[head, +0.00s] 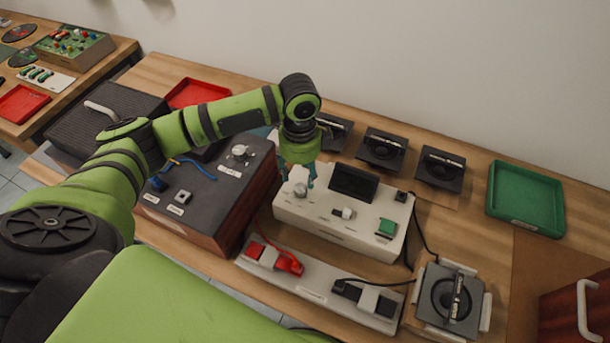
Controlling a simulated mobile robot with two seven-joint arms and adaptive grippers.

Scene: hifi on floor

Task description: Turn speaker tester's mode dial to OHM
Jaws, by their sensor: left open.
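The speaker tester (330,227) is a white box with a dark screen (353,183), a green button (387,228) and a small switch or knob near the middle front. Its silver round mode dial (300,191) sits on the left part of the top. My left gripper (297,181) points down over the dial, with its teal fingers apart on either side of it. I cannot tell whether the fingers touch the dial. The dial's pointer and the label lettering are too small to read. My right gripper is not in view.
A dark box with a silver knob (240,152) stands left of the tester. Several speakers (383,150) stand behind, one (448,297) at front right. A green tray (526,197) is at right, a red tray (196,92) at back left.

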